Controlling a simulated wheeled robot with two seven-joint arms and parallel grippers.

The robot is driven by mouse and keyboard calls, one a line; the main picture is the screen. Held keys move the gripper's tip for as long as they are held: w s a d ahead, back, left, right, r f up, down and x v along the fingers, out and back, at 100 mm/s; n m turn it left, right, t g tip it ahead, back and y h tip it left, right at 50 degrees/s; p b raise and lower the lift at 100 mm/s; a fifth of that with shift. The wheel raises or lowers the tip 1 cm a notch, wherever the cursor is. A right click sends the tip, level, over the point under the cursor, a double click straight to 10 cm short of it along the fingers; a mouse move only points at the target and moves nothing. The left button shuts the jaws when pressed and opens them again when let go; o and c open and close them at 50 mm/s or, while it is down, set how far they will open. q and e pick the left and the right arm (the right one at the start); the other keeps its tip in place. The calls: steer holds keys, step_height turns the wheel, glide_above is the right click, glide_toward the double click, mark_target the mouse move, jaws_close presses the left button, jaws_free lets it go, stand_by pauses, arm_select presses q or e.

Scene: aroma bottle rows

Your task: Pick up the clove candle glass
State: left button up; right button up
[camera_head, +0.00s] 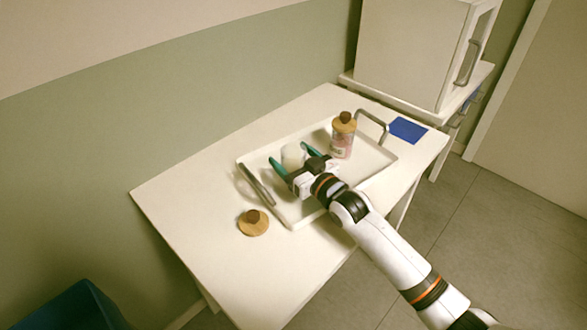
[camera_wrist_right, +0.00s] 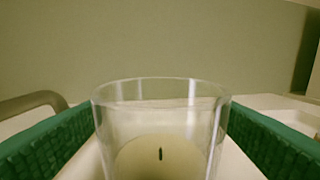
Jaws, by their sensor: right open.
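The candle glass (camera_head: 292,156) stands on the white tray (camera_head: 287,215) in the head view. In the right wrist view the clear glass (camera_wrist_right: 160,100) shows close up, with a pale candle and a dark wick (camera_wrist_right: 160,154) inside. I cannot read a label on it. My right gripper (camera_head: 290,161) is open, with its green fingers on either side of the glass. In the wrist view gaps show between the fingers and the glass at its rim. Whether they touch lower down is hidden. My left gripper is not in view.
A loose wooden lid (camera_head: 253,222) lies on the table (camera_head: 175,195). The tray has raised handles. A blue item (camera_head: 407,130) lies at the table's right side, near a white cabinet (camera_head: 410,50).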

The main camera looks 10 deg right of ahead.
steer(key=shift+c, duration=0.2)
steer(key=c, duration=1.2)
steer(key=shift+r, duration=0.15)
